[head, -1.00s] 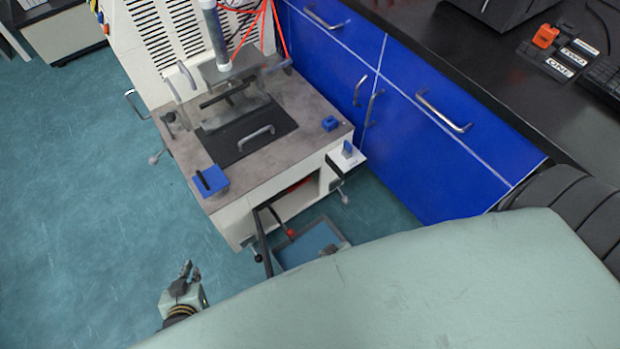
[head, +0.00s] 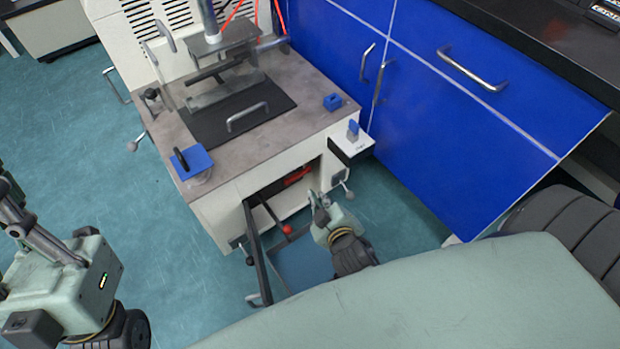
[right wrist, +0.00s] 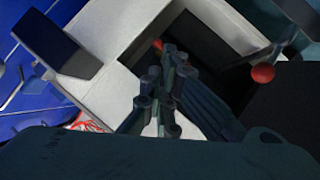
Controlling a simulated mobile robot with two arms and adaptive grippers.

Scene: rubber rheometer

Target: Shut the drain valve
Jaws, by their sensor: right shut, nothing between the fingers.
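The rheometer (head: 160,245) stands ahead of me with a dark opening in its lower front. A red part (head: 298,177), which may be the drain valve handle, shows inside; a small red bit (right wrist: 157,45) shows beyond the fingers in the right wrist view. Whether that valve is open or shut I cannot tell. My right gripper (head: 319,202) is shut and empty, just in front of the opening's right side; its fingers (right wrist: 160,100) point toward the opening in the wrist view. My left gripper (head: 20,215) is at the left edge, partly cut off, its fingertips unclear.
A red ball knob (head: 287,229) on a lever sits left of my right gripper; it also shows in the wrist view (right wrist: 263,73). A dark bar frame (head: 257,245) juts from the machine. A ball-ended handle (head: 349,193) is close right.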

